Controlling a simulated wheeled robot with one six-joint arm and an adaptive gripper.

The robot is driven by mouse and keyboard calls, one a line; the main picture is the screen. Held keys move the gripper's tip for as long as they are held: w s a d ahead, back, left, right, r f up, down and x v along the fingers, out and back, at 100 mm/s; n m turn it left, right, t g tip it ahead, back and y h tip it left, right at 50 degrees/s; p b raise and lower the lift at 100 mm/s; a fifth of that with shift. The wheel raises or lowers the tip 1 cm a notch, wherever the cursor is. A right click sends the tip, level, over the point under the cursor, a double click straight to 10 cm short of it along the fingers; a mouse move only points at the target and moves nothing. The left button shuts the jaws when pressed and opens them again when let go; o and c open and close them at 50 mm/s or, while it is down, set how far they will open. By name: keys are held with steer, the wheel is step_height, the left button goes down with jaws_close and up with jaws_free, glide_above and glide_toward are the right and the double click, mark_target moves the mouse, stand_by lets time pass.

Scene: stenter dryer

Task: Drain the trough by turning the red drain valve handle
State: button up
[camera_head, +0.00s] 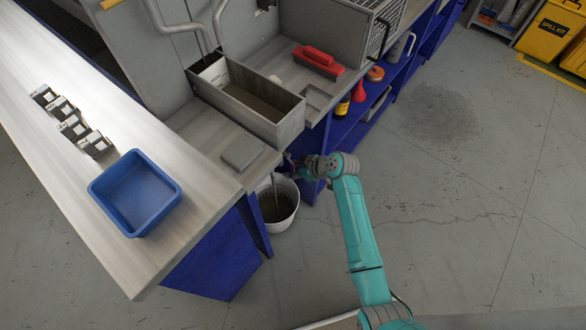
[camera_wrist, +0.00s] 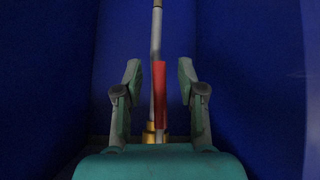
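The red drain valve handle (camera_wrist: 159,95) stands upright in the wrist view, in front of a pale pipe (camera_wrist: 156,30) and above a brass fitting (camera_wrist: 151,135). My gripper (camera_wrist: 160,85) is open, with one finger on each side of the handle and a gap to both. In the head view my gripper (camera_head: 291,164) is low beside the bench, above the bucket, and the handle is not clearly visible there. The grey trough (camera_head: 285,135) sits on the bench and holds murky liquid (camera_head: 250,97). A white bucket (camera_head: 290,222) with dark contents stands on the floor below.
Blue panels (camera_wrist: 240,70) stand on both sides and behind the handle. A red-handled brush (camera_head: 318,58) lies behind the trough. The floor at right is clear.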

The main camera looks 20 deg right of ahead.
steer(key=v, duration=1.2)
steer(key=shift+f, duration=0.1)
stand_by(6.7)
